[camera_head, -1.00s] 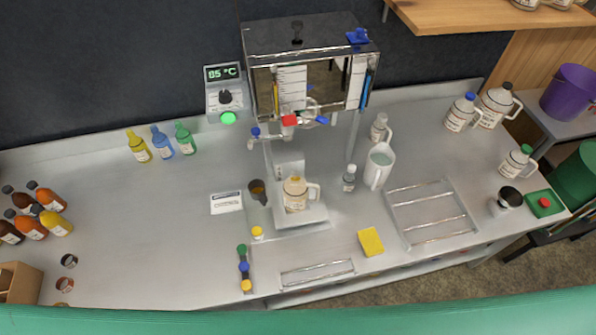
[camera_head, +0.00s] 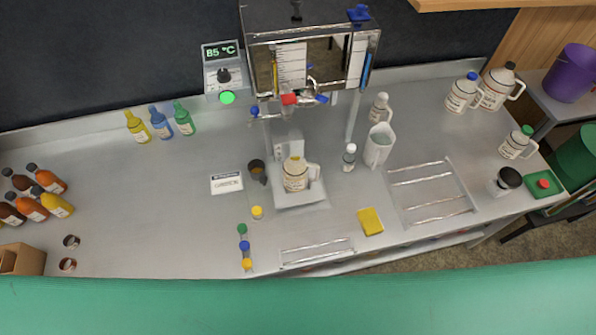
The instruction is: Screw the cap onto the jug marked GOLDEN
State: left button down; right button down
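A cream jug (camera_head: 295,178) with a handle on its right and a pale label stands upright on the small platform under the evaporator's spout. Its top looks yellowish; I cannot tell whether that is an open mouth. The label is too small to read, so I cannot confirm GOLDEN. A green cap (camera_head: 242,229), a blue cap (camera_head: 244,246) and an orange-yellow cap (camera_head: 247,264) lie in a row on the counter, left of and nearer than the jug. A small yellow-topped item (camera_head: 257,212) stands close to them. Neither gripper is in view.
The steel evaporator (camera_head: 310,60) with its red-handled valve (camera_head: 289,99) overhangs the jug. A dark cup (camera_head: 257,171) stands left of it, a small bottle (camera_head: 349,158) and white pitcher (camera_head: 379,146) right. A yellow sponge (camera_head: 370,221) lies in front. The left counter middle is clear.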

aim_at(296, 169)
jog(key=z, duration=1.95)
jog(key=k+u, duration=0.15)
jog(key=u, duration=1.65)
jog(key=l, duration=0.6)
jog(key=l+u, duration=0.1)
jog(key=l, duration=0.5)
jog(key=k+l, duration=0.1)
jog(key=l, duration=0.5)
jog(key=l+u, duration=0.15)
jog(key=l, duration=0.5)
jog(key=k+l, duration=0.1)
jog(key=l, duration=0.5)
jog(key=k+l+u, duration=0.1)
jog(key=l, duration=0.5)
